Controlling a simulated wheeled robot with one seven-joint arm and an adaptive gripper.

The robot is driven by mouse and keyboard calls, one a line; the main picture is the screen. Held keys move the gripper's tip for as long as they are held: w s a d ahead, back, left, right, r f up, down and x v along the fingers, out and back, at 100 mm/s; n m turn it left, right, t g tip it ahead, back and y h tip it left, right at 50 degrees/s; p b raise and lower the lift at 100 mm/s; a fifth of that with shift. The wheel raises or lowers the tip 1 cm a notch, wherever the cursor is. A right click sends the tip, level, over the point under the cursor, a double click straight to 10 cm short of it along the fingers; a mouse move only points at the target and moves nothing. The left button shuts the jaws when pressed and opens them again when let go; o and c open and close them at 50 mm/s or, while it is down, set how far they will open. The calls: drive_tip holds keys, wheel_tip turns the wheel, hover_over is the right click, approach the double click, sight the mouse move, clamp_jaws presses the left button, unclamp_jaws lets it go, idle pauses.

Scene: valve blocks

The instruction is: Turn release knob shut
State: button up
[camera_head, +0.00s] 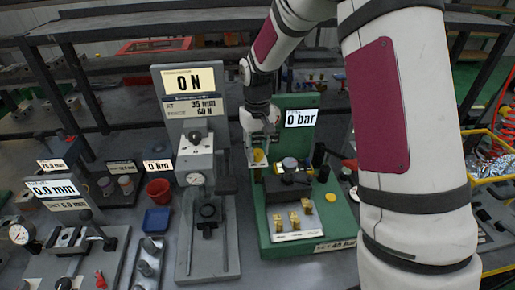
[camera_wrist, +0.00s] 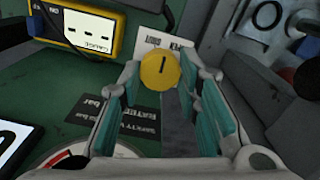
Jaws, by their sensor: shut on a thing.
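The release knob looks to be the round yellow knob (camera_wrist: 160,70) with a short dark line on its face, upright in the wrist view. A white label with partly readable text is behind it. It shows small and partly hidden in the head view (camera_head: 260,157), on the green test stand (camera_head: 267,228) with the "0 bar" display (camera_head: 301,118). My gripper (camera_wrist: 163,82) has its teal-padded fingers on either side of the yellow knob and is shut on it. In the head view my gripper (camera_head: 257,160) reaches down at the stand's left side.
A yellow gauge box (camera_wrist: 88,30) is at the upper left of the wrist view. Brass fittings (camera_head: 293,220) stand on the green stand's front plate. A grey "0 N" stand (camera_head: 188,80), red cup (camera_head: 158,191) and blue tray (camera_head: 157,220) are to the left.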

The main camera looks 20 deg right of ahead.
sight(257, 152)
drive_tip(key=n, duration=0.6)
drive_tip(key=shift+n+p, duration=0.3)
idle(0.4)
drive_tip(key=o, duration=1.1)
drive_tip(key=shift+o, duration=0.2)
drive_tip(key=shift+r, duration=0.15)
wheel_tip(257, 152, up, 12)
